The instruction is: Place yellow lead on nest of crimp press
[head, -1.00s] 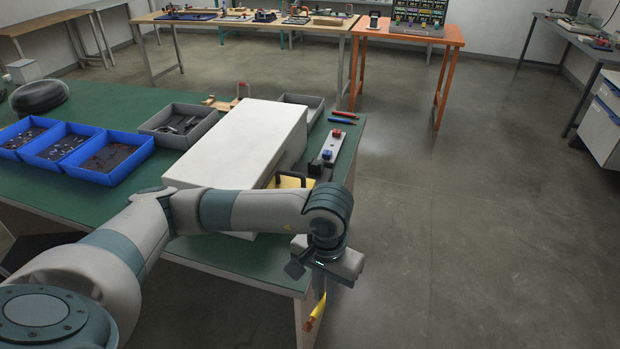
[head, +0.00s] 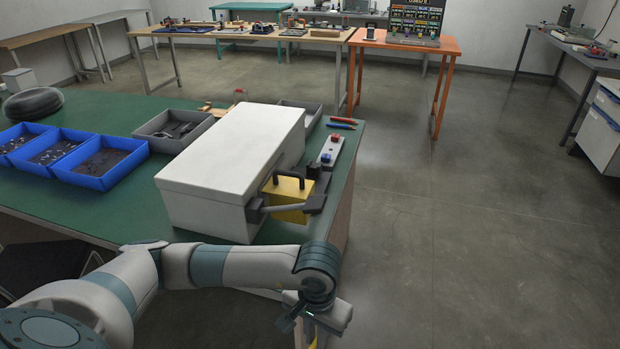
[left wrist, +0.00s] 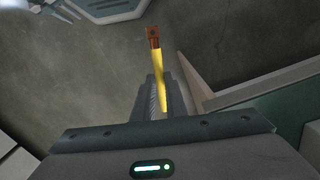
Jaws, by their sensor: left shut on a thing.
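My left gripper (head: 308,330) is low at the bottom of the head view, in front of the table's near right corner and apart from the press. In the left wrist view, the left gripper (left wrist: 161,90) is shut on the yellow lead (left wrist: 159,66), which sticks out past the fingertips with a copper-brown terminal (left wrist: 152,37) at its end. In the head view only a bit of the yellow lead (head: 314,344) shows. The crimp press (head: 287,192) is a yellow block with a black handle and dark lever at the white housing's right end. I cannot make out its nest. My right gripper is not seen.
The white housing (head: 225,150) stands high on the green table (head: 110,112). Blue bins (head: 100,165) and a grey bin (head: 172,130) lie left of it. A strip with red and blue buttons (head: 330,150) and pens (head: 341,123) lie right. The floor to the right is clear.

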